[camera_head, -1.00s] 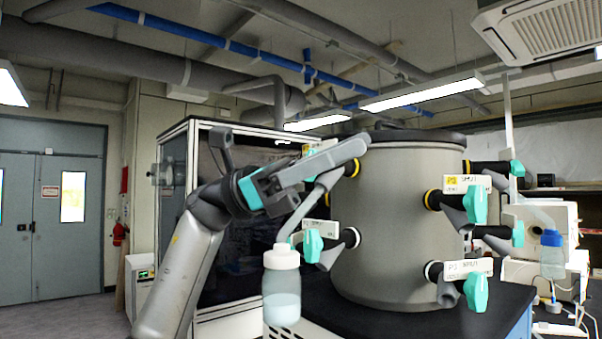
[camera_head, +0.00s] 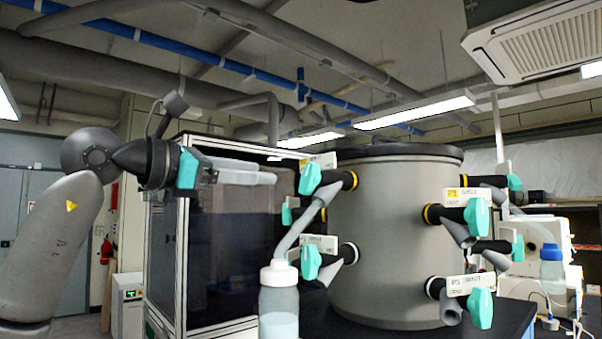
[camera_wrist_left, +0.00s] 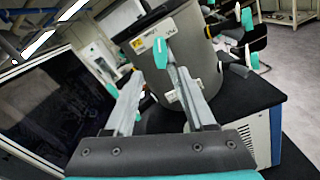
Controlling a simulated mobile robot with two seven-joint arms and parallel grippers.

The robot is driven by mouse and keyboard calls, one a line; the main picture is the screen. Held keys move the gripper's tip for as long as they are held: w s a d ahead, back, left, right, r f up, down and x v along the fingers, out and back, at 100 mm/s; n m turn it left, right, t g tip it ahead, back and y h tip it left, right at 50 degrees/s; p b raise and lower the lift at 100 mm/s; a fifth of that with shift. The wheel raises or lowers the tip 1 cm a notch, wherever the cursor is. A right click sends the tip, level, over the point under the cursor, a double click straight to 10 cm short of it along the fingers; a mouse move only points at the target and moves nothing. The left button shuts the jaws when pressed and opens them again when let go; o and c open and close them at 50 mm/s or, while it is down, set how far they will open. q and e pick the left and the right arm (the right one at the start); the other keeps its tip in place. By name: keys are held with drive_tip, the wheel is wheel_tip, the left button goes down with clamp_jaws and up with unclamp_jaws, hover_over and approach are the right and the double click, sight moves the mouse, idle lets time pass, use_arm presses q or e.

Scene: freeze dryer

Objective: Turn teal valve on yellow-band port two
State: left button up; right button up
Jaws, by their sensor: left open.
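The grey drum (camera_head: 390,260) carries several side ports with teal valves and small labels. The upper left port has a yellow band (camera_head: 351,181) and a teal valve (camera_head: 310,178); its label is too small to read surely. In the left wrist view a teal valve (camera_wrist_left: 160,53) beside a yellow-marked label shows ahead, near the fingertips. Another yellow-band port at front right has a teal valve (camera_head: 478,216). My left gripper (camera_head: 268,178) is open and empty, left of the upper left valve and apart from it, fingers pointing right. My right gripper is not in view.
A bottle with a white cap (camera_head: 279,300) hangs by a grey tube below the upper left port. A white-framed glass cabinet (camera_head: 180,250) stands behind my left arm. White-band ports sit lower on the drum. A blue-capped bottle (camera_head: 551,265) is at the right.

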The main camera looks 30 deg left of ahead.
sight(306, 177)
use_arm(q)
drive_tip(key=p+x, duration=0.2)
drive_tip(key=x, duration=0.8)
drive_tip(key=shift+w+d+p, duration=0.2)
drive_tip(key=shift+w+p, duration=0.1)
drive_tip(key=shift+p, duration=0.05)
clamp_jaws()
